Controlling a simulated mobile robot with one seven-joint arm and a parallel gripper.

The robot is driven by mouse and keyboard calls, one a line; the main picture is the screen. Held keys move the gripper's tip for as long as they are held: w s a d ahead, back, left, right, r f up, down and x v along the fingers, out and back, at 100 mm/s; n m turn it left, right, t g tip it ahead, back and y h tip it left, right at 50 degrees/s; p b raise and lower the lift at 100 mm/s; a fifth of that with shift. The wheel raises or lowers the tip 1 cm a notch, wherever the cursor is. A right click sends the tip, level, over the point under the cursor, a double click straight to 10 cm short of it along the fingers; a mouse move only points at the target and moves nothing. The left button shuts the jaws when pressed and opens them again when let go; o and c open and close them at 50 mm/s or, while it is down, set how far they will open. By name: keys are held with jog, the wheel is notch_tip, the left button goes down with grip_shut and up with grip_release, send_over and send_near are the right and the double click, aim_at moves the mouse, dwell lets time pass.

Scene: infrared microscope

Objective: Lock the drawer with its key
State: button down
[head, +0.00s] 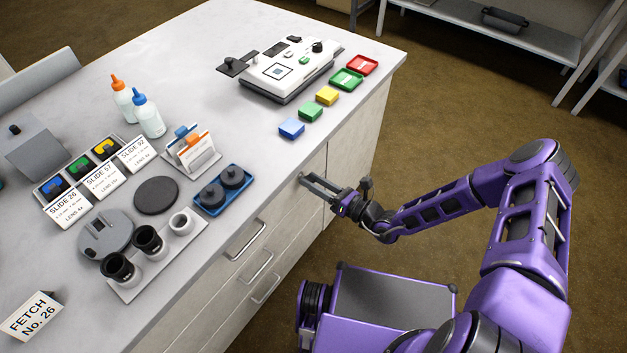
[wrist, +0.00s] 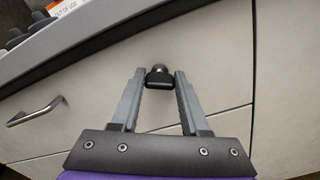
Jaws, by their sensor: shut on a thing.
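My gripper (head: 308,185) is at the cabinet's front, near the top right end of the upper drawer (head: 280,222). In the wrist view my gripper (wrist: 160,84) has its fingertips closed on a small dark key (wrist: 160,74), with the pale drawer front (wrist: 205,50) right behind it. The key's far end and the lock are hidden, so I cannot tell how far the key sits in. The drawer looks flush with the cabinet. Its metal handle (wrist: 36,112) is to the left of the gripper, and the handle also shows in the head view (head: 245,241).
The worktop (head: 235,130) overhangs the drawer just above the gripper. A blue tray (head: 222,202) with dark round pieces stands near its edge. More handled drawers lie below. A white microscope (head: 288,70) and coloured blocks stand farther back. The floor to the right is open.

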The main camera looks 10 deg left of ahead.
jog(key=m, duration=0.6)
jog(key=shift+m, duration=0.3)
jog(key=m, duration=0.6)
jog(key=shift+f, duration=0.15)
jog(key=shift+c, duration=2)
grip_release()
